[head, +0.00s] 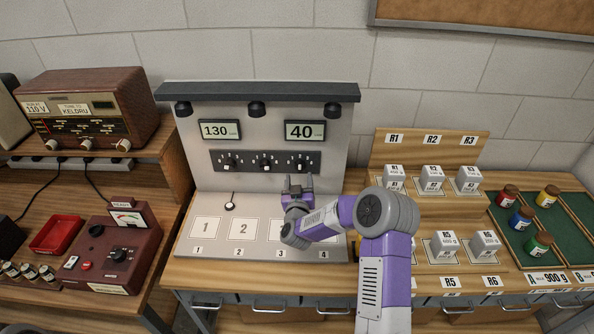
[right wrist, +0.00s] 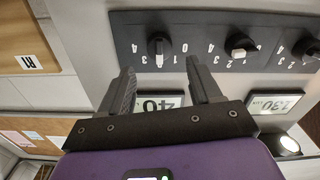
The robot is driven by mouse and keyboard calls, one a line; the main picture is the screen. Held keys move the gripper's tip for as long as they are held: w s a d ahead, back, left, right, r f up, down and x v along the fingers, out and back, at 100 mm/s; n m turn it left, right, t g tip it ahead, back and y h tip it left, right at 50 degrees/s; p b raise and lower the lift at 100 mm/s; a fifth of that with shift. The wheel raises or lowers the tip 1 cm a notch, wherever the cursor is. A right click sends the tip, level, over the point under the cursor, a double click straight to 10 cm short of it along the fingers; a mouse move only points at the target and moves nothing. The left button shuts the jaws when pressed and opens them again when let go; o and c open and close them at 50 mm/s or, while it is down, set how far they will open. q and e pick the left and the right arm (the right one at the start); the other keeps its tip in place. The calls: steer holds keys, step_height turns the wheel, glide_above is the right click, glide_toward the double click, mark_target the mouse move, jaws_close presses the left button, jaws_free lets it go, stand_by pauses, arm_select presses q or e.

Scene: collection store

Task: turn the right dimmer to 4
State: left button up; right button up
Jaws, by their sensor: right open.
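The right dimmer (head: 300,163) is the rightmost of three black knobs on the dark panel (head: 220,161) under the 40 display (head: 305,131). In the right wrist view, which is upside down, this dimmer (right wrist: 158,44) is the leftmost knob. Its white mark points down in that view, towards the 40 display (right wrist: 160,102). A 4 is printed left of it, a 0 and a 1 right of it. My right gripper (head: 299,182) is open and empty, just below the dimmer in the head view. In its own view the fingertips (right wrist: 162,68) straddle the dimmer's line, apart from it.
The middle dimmer (head: 265,162) and left dimmer (head: 230,162) sit close beside. A shelf with lamps (head: 256,92) overhangs the panel. Numbered squares (head: 243,229) lie on the light base below. White weights (head: 432,178) and paint jars (head: 538,243) stand to the right.

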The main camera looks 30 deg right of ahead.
mark_target(301, 170)
steer(key=shift+x, duration=2.7)
steer(key=c, duration=1)
steer(key=shift+f+m+b, duration=0.15)
steer(key=shift+m+b, duration=0.45)
steer(key=shift+b, duration=0.35)
steer(key=m+b, duration=0.6)
steer(key=b, duration=0.1)
steer(key=m+b, duration=0.6)
steer(key=b, duration=0.2)
steer(key=shift+s+d+f, duration=0.1)
steer(key=shift+d+f, duration=0.05)
steer(key=shift+f, duration=0.05)
steer(key=shift+r+m+b, duration=0.15)
steer(key=shift+m+b, duration=1.45)
steer(key=o, duration=1)
